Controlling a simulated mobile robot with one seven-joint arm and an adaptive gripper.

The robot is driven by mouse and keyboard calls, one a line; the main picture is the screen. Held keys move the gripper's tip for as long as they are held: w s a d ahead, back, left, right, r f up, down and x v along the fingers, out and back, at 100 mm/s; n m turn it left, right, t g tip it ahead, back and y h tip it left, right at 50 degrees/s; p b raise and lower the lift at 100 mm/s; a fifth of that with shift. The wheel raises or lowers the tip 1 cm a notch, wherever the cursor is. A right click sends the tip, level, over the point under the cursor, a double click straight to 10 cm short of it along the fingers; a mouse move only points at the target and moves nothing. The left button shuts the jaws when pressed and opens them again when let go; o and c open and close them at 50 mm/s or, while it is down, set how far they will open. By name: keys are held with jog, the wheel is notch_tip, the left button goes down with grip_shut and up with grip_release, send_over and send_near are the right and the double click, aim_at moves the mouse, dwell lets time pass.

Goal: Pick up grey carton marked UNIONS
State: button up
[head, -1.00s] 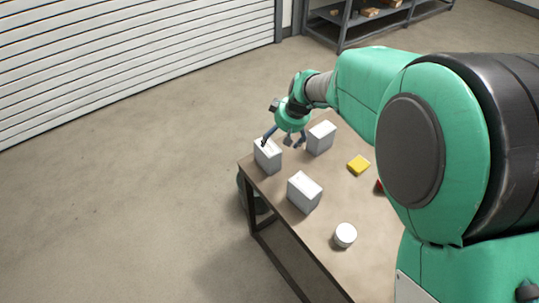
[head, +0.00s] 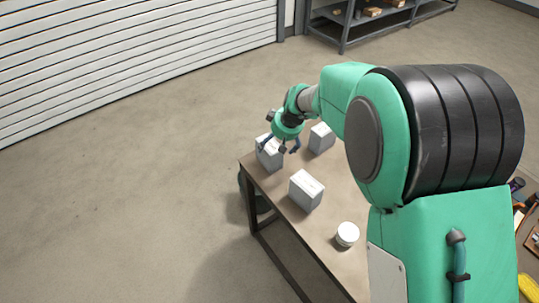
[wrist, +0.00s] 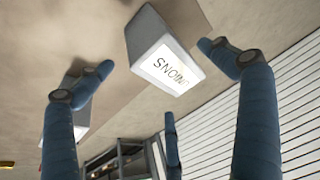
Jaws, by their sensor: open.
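The grey carton marked UNIONS (wrist: 165,55) stands in the wrist view beyond the fingertips, between the left and right ones. Its white label faces me with the lettering upside down. In the head view it appears to be the carton at the table's far left corner (head: 269,155), partly covered by my fingers. My gripper (head: 280,147) is open, with its fingers spread above and beside that carton. In the wrist view the gripper (wrist: 155,68) is empty, with the right fingertip close to the carton's edge. Contact cannot be told.
A second carton (head: 321,138) stands to the right, and a third (head: 306,192) stands nearer. A white round tub (head: 347,234) is at the front of the brown table (head: 275,195). My arm covers the table's right side. Open floor lies left, before a shutter (head: 120,60).

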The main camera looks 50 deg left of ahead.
jog(key=shift+a+f, duration=0.15)
jog(key=shift+f, duration=0.1)
jog(key=shift+f, duration=0.1)
jog(key=shift+b+x, duration=0.7)
jog(key=shift+x, duration=1.85)
jog(key=shift+s+a, duration=0.1)
jog(key=shift+c, duration=0.2)
jog(key=c, duration=1.6)
jog(key=shift+r, duration=0.2)
jog(key=shift+r+p, duration=1.1)
jog(key=shift+r, duration=3.85)
